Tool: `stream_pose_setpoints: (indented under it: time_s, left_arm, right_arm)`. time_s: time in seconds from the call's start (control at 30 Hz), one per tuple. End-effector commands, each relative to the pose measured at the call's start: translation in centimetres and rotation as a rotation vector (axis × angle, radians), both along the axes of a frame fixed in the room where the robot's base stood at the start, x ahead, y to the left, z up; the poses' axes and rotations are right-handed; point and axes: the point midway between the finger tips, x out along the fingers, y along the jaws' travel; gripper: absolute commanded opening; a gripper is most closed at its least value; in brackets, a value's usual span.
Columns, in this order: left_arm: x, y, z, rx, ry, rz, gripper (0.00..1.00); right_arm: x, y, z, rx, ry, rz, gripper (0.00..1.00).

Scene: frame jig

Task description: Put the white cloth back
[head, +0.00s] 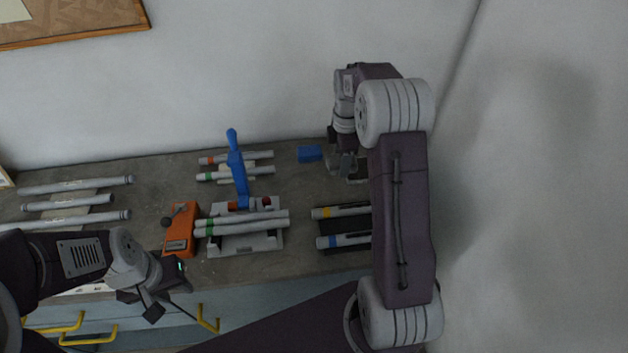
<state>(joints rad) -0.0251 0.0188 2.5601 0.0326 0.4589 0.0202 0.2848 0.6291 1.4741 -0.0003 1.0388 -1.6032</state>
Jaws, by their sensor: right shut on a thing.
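My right gripper (346,172) reaches down to the back right of the bench, beside a blue block (310,153). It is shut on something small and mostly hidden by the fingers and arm. A pale edge (357,180) shows at the fingertips and looks like the white cloth, but its shape cannot be made out. My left gripper (141,304) is in front of the bench at the lower left, its fingers apart and empty.
Tubes lie at the far left, behind the jig and on a dark holder (345,222) at right. Yellow-handled drawers (208,319) are below.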

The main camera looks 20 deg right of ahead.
Motion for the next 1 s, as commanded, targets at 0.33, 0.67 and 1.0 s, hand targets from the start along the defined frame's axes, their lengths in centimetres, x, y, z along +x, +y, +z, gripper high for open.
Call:
stream_pose_setpoints:
  time_s: [0.33,0.67,1.0]
  left_arm:
    - [0.0,0.0,1.3,0.0,0.0,0.0,0.36]
    - [0.0,0.0,2.1,0.0,0.0,0.0,0.36]
    - [0.0,0.0,2.0,0.0,0.0,0.0,0.36]
  right_arm:
    - [3.2,6.3,-4.1,0.0,0.0,0.0,0.16]
    - [3.2,6.6,-7.5,0.0,0.003,-0.002,0.16]
    - [3.3,6.5,-8.4,0.0,-0.001,-0.002,0.16]
